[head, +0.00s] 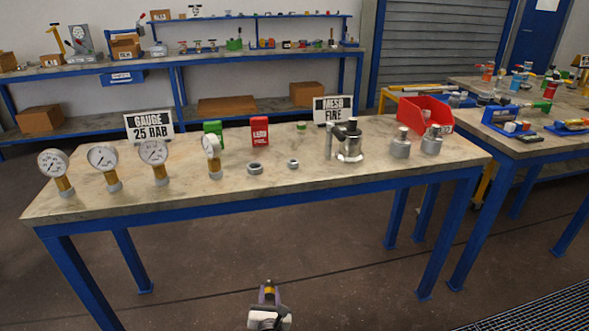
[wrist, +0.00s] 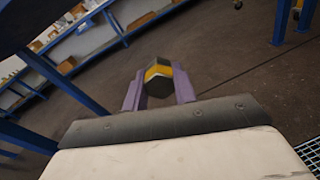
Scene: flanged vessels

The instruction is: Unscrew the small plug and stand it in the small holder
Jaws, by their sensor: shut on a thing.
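My gripper (head: 268,294) is low in front of the table, over the floor, away from the tabletop. In the wrist view its two purple fingers are shut on a dark hexagonal piece with a yellow band (wrist: 157,84), which looks like the small plug. Its lower end is hidden. On the table two grey rings lie near the front edge, a larger ring (head: 255,168) and a smaller ring (head: 293,163); the smaller one looks like the small holder and appears empty. A grey flanged vessel (head: 350,147) with a post beside it stands to their right.
Several pressure gauges (head: 103,157) stand at the table's left. Two grey capped vessels (head: 401,148) and a red bin (head: 425,112) are at its right. Green and red boxes (head: 260,134) and signs stand behind. The floor around my gripper is clear.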

